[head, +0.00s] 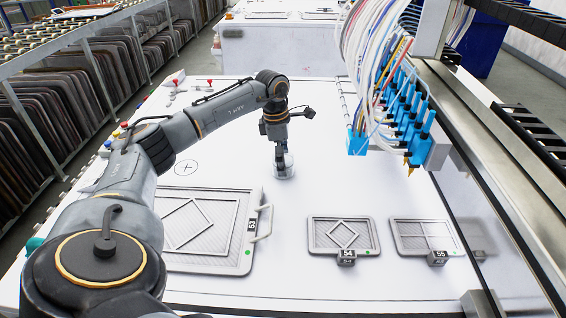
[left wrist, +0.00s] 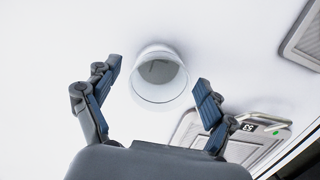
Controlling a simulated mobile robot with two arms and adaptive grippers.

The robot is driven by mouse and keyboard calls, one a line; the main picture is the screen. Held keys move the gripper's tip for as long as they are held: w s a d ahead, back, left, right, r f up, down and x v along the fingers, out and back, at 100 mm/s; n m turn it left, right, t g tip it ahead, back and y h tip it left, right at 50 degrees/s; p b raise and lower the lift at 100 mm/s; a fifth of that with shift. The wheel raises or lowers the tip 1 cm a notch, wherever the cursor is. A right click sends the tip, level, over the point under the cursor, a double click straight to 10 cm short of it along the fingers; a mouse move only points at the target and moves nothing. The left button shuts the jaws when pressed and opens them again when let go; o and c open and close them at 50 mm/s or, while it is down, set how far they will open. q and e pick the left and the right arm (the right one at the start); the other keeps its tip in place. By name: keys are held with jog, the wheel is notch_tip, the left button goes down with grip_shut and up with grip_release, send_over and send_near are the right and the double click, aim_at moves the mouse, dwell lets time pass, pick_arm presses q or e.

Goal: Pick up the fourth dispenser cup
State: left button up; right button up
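A clear cup (head: 284,166) stands upright on the white table, below my left gripper (head: 276,143) in the head view. In the left wrist view the cup (left wrist: 158,76) shows its round rim and lies beyond the fingers, toward the gap between them. My left gripper (left wrist: 158,98) is open, with its two blue-padded fingers spread apart and nothing clearly between them. I cannot tell from the frames whether the cup bears a number. My right gripper is in neither view.
Trays marked 53 (head: 176,262), 54 (head: 372,250) and 55 (head: 415,250) lie nearer on the table (head: 330,185). A row of blue nozzles (head: 413,118) with hoses hangs from the gantry at the right. The table left of the cup is mostly clear.

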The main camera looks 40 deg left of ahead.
pick_arm(q)
jog(key=c, duration=1)
